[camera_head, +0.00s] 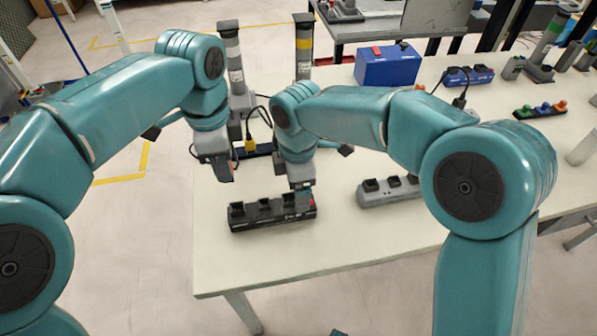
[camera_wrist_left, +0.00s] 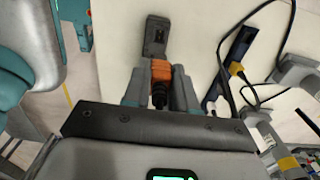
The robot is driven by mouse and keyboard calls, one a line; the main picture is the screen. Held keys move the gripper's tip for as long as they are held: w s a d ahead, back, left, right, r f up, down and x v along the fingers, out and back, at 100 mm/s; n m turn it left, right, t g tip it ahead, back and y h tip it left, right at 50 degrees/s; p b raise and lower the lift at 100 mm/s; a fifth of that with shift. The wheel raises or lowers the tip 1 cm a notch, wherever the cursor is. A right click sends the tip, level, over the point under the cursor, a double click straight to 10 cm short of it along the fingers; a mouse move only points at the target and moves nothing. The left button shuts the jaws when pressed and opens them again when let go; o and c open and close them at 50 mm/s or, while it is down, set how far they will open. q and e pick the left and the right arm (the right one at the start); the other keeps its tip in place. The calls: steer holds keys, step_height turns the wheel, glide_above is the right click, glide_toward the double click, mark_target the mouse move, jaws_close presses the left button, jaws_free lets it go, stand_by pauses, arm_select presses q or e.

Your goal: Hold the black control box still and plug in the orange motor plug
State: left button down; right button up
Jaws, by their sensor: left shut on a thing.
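The black control box (camera_head: 272,216) lies near the front of the white table, with several raised sockets along its top. My left gripper (camera_head: 224,172) is above and behind the box's left end. In the left wrist view, it is shut on the orange motor plug (camera_wrist_left: 161,72). A dark grey box-like piece (camera_wrist_left: 156,38) shows just beyond the plug; I cannot tell whether they touch. The plug is hidden in the head view. My right gripper (camera_head: 303,186) is at the box's right rear end; its fingers are too hidden to read.
Behind the box, a yellow plug (camera_head: 251,146) with a black cable sits at a dark blue strip; it also shows in the left wrist view (camera_wrist_left: 237,69). A grey socket box (camera_head: 390,192) lies to the right. A blue case (camera_head: 387,66) stands farther back. The table's front is clear.

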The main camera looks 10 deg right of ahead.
mark_target(272, 210)
step_height(272, 210, down, 8)
steer(key=shift+r, duration=0.1)
steer(key=c, duration=1.2)
arm_select(q)
steer(key=shift+f, duration=1.3)
